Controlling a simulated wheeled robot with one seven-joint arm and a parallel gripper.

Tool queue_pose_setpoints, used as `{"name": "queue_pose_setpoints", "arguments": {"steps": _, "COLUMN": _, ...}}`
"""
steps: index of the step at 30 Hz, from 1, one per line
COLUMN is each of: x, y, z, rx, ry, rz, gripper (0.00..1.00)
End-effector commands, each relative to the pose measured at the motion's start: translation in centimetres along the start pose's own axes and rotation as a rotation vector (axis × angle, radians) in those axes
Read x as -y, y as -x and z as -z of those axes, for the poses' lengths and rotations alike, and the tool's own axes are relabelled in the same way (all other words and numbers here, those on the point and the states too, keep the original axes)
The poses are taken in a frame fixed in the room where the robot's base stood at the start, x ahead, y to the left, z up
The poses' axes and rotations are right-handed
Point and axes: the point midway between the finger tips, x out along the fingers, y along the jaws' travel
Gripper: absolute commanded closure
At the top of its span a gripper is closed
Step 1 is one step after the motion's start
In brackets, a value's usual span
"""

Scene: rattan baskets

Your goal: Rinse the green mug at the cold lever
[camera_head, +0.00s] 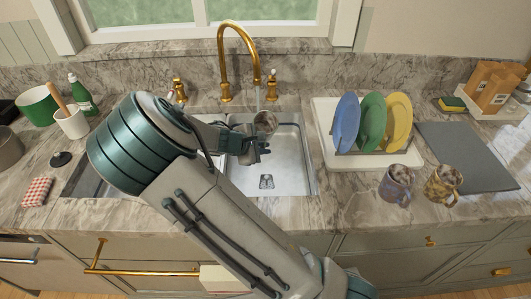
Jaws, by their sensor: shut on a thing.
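My gripper (256,146) is over the sink (290,165), shut on a mug (265,121) whose opening shows a brownish, stained inside. Its outside is mostly hidden by the gripper, so its green colour is hard to tell. The mug is below the end of the gold tap (240,58). A faint pale line runs down from the spout toward the mug; I cannot tell for certain whether it is water. One gold lever (271,85) stands right of the spout and another (179,90) stands left. Which is cold cannot be told.
A rack tray (335,160) with blue, green and yellow plates stands right of the sink. A green bottle (82,97) and white brush cup (72,122) are left. My arm covers the sink's left part.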

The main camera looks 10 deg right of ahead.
Motion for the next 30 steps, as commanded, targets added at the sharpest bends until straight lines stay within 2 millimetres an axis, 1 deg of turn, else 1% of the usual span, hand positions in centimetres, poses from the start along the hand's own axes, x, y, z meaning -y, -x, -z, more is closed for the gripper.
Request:
{"name": "queue_pose_setpoints", "arguments": {"steps": 1, "x": -0.5, "y": -0.2, "z": 0.2, "rx": 0.001, "ry": -0.002, "rz": -0.002, "gripper": 1.00}}
{"name": "queue_pose_setpoints", "arguments": {"steps": 6, "x": -1.7, "y": -0.9, "z": 1.1, "rx": 0.000, "ry": -0.002, "rz": -0.001, "gripper": 1.00}}
{"name": "queue_pose_setpoints", "arguments": {"steps": 16, "x": -3.9, "y": -2.2, "z": 2.7, "rx": 0.000, "ry": -0.002, "rz": 0.000, "gripper": 1.00}}
{"name": "queue_pose_setpoints", "arguments": {"steps": 21, "x": -4.5, "y": -2.5, "z": 3.2, "rx": 0.000, "ry": -0.001, "rz": 0.000, "gripper": 1.00}}
{"name": "queue_pose_setpoints", "arguments": {"steps": 30, "x": -4.7, "y": -2.6, "z": 3.3, "rx": 0.000, "ry": 0.000, "rz": 0.000, "gripper": 1.00}}
